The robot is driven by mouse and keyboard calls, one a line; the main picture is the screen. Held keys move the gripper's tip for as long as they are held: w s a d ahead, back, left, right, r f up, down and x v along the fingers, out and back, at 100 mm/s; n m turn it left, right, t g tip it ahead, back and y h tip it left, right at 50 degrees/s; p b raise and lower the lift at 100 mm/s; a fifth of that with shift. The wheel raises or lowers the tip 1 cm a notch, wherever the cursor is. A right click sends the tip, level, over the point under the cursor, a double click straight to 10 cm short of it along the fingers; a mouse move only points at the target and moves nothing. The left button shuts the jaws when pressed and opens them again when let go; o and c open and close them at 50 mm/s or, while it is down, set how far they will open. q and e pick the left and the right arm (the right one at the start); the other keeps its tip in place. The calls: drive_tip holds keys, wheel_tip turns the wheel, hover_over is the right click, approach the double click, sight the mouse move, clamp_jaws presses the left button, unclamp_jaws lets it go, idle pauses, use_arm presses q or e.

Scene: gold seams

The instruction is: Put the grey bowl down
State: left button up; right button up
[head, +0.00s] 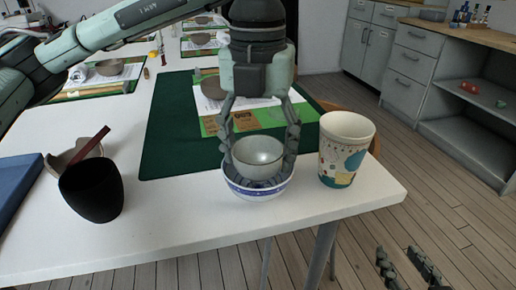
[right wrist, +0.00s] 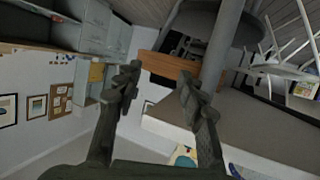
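The grey bowl (head: 258,158) is in the middle of the head view, within or just above a white bowl with a blue pattern (head: 257,190). Whether the two bowls touch I cannot tell. My left gripper (head: 259,160) points down from above, with one finger against each side of the grey bowl. My right gripper (head: 410,270) is low at the right, beyond the table edge. In the right wrist view my right gripper (right wrist: 160,85) has its fingers apart and nothing between them.
A patterned cup (head: 345,150) stands close to the right of the bowls. A black cup (head: 92,190) stands at the left. A green mat (head: 165,140) lies behind. The white table (head: 180,215) is bare between black cup and bowls.

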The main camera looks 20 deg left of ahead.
use_arm(q)
drive_tip(key=o, duration=0.4)
drive_tip(key=shift+f, duration=0.25)
drive_tip(key=shift+r, duration=0.15)
drive_tip(key=shift+r, duration=0.1)
wheel_tip(320, 180, up, 2)
drive_tip(key=shift+r+p, duration=0.1)
drive_tip(key=shift+p, duration=0.7)
wheel_tip(320, 180, up, 11)
drive_tip(key=p, duration=0.1)
use_arm(e)
drive_tip(key=s+d+f+m+g+h, duration=0.1)
drive_tip(key=s+d+f+g+h, duration=0.3)
drive_tip(key=s+d+f+g, duration=0.2)
drive_tip(key=shift+s+d+f+g, duration=0.4)
drive_tip(key=shift+s+d+f, duration=0.7)
drive_tip(key=shift+d+f, duration=0.65)
drive_tip(key=shift+r, duration=0.1)
